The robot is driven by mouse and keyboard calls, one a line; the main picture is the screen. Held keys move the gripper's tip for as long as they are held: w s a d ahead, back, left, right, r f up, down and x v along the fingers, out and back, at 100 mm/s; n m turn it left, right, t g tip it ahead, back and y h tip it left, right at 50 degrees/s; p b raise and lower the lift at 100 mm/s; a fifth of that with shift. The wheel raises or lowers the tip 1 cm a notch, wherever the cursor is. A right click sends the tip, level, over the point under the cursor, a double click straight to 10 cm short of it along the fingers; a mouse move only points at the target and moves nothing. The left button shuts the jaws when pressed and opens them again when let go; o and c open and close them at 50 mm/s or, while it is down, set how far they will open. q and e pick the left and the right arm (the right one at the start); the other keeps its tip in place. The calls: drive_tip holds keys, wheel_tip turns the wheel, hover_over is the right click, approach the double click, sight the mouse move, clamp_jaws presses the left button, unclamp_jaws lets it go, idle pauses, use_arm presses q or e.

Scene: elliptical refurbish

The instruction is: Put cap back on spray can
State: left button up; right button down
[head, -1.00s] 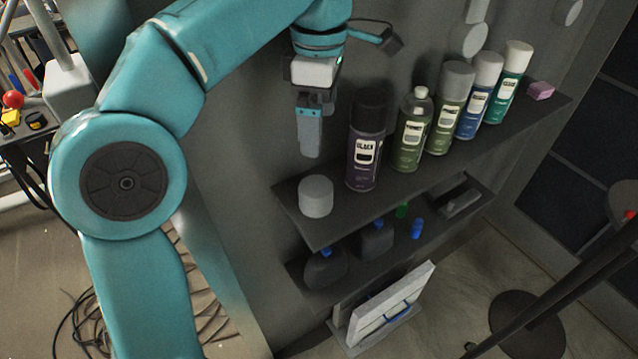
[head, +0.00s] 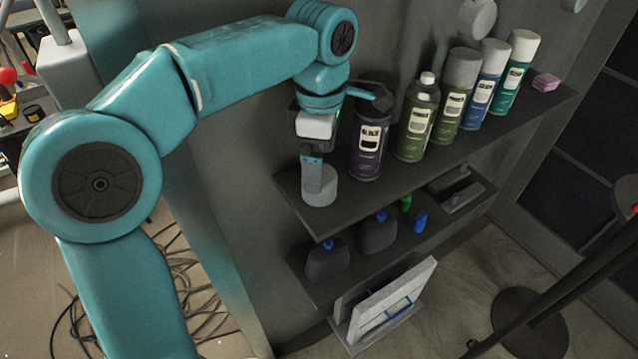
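A grey cap (head: 322,192) stands at the left end of the upper shelf. The spray can without a cap (head: 415,125) is olive green with a small white nozzle on top, and it stands upright among the other cans. My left gripper (head: 312,180) points down at the cap, with a finger in front of the cap's left part. The far finger is hidden, so I cannot tell how far apart the fingers are or whether they grip the cap. My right gripper is not in view.
A black-labelled can (head: 369,145) stands just right of my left gripper. A grey-capped green can (head: 457,95), a blue can (head: 484,88), a teal can (head: 513,75) and a pink block (head: 546,82) stand further right. Dark bottles (head: 327,260) stand on the lower shelf (head: 350,292).

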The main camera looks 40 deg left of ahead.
use_arm(q)
drive_tip(key=shift+f, duration=0.15)
wheel_tip(320, 180, down, 5)
drive_tip(key=shift+w+a+f, duration=0.1)
drive_tip(key=shift+a+f, duration=0.05)
idle(0.4)
drive_tip(key=c, duration=1.1)
